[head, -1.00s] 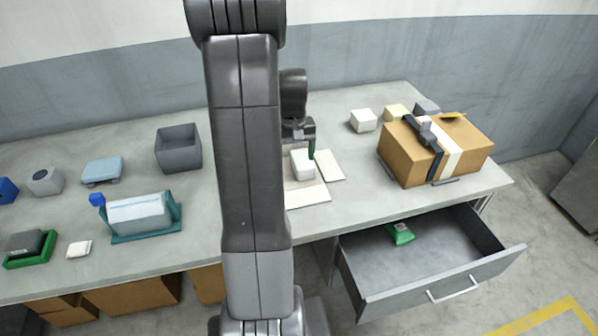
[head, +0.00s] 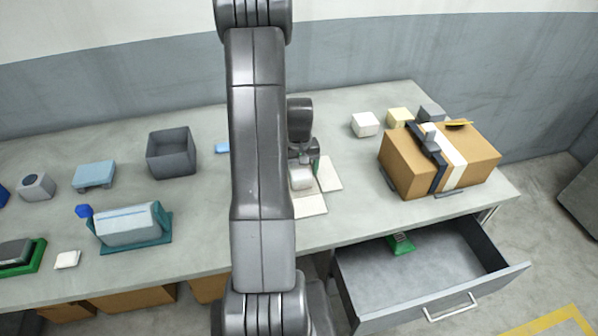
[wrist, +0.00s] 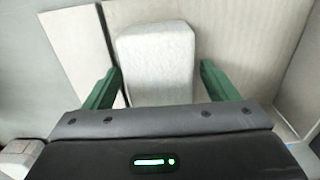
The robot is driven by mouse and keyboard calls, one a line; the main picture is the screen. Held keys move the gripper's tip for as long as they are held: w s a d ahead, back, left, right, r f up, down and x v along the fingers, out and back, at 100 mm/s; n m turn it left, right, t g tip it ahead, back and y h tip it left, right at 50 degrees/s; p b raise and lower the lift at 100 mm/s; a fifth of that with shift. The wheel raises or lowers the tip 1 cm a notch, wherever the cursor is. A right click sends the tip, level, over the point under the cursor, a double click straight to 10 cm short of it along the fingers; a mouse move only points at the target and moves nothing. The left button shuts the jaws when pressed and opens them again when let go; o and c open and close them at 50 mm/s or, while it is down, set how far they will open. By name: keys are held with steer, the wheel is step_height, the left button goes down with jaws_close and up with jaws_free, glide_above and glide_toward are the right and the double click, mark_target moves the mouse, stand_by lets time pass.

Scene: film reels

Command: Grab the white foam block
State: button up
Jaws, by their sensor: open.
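The white foam block (wrist: 156,62) stands between the two green fingers of my gripper (wrist: 160,85) in the wrist view. The fingers are apart, with a gap on each side of the block. The lower part of the block is hidden behind the gripper body. In the head view the block (head: 301,179) sits on cream sheets on the workbench, partly covered by my gripper (head: 308,168). My arm hides the area left of it.
A cardboard box (head: 410,166) with a white strip and dark clamp stands to the right. An open drawer (head: 430,275) holds a green item (head: 401,244). A grey bin (head: 171,153) stands left of my arm.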

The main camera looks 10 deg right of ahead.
steer(key=c, duration=1.1)
steer(key=shift+o, duration=0.2)
steer(key=shift+r, duration=0.1)
